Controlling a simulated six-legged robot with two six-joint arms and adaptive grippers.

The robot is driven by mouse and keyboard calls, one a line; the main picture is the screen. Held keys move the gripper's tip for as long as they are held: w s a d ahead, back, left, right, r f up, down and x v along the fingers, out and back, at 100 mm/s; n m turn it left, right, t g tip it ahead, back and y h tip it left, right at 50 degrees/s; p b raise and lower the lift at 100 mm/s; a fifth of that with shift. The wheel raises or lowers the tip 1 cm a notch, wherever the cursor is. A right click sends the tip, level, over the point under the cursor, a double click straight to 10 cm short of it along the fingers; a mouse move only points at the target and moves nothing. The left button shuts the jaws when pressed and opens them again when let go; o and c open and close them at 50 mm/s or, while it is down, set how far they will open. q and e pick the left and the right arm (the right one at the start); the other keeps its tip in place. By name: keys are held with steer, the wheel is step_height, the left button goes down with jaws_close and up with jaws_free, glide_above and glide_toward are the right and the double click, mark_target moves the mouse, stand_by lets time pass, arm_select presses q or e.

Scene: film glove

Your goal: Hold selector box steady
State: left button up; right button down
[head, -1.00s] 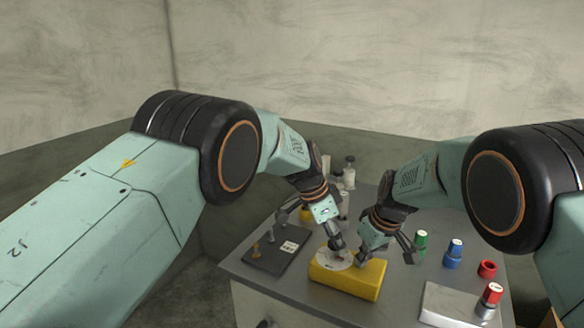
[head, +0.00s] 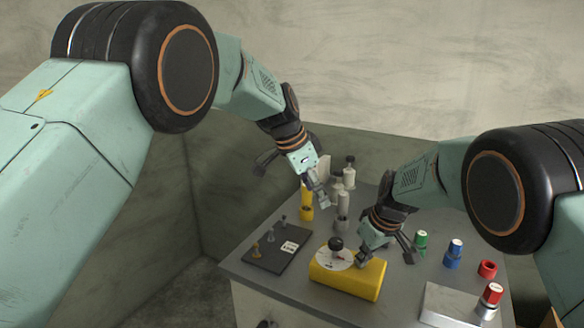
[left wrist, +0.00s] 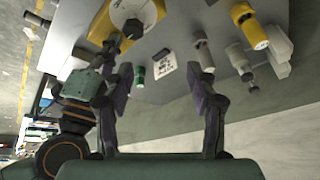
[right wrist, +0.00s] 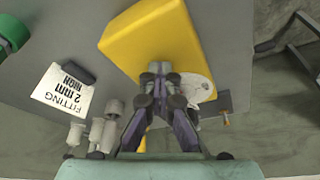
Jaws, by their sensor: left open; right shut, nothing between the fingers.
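The selector box is a yellow block (head: 350,279) on the grey table, with a white dial (head: 333,257) and a black knob (head: 336,243) on top. The box also shows in the left wrist view (left wrist: 112,18) and the right wrist view (right wrist: 155,42). My right gripper (head: 364,257) is shut with nothing between its fingers. Its fingertips are at the box, beside the dial; whether they press on it I cannot tell. My left gripper (head: 292,183) is open and empty, raised above the table behind and left of the box, clear of the knob.
A dark plate (head: 277,248) with small pegs lies left of the box. Pale cylinders (head: 343,200) and a yellow one (head: 307,207) stand behind. Green (head: 420,240), blue (head: 454,254) and red (head: 487,269) pieces and a white block (head: 455,304) are at right.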

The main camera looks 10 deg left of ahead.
arm_select(q)
steer(key=w+a+n+t+y, duration=0.3)
steer(key=w+a+n+t, duration=0.2)
steer(key=w+a+t, duration=0.2)
steer(key=shift+w+a+r+t, duration=0.25)
steer(key=shift+w+t, duration=0.75)
steer(key=shift+w, duration=0.25)
step_height(320, 180, up, 4)
steer(key=d, duration=0.1)
steer(key=m+g+h, duration=0.2)
steer(key=g+h, duration=0.1)
steer(key=g, duration=0.6)
glide_toward(336, 241)
steer(key=x, duration=0.8)
steer(key=shift+d+f, duration=0.15)
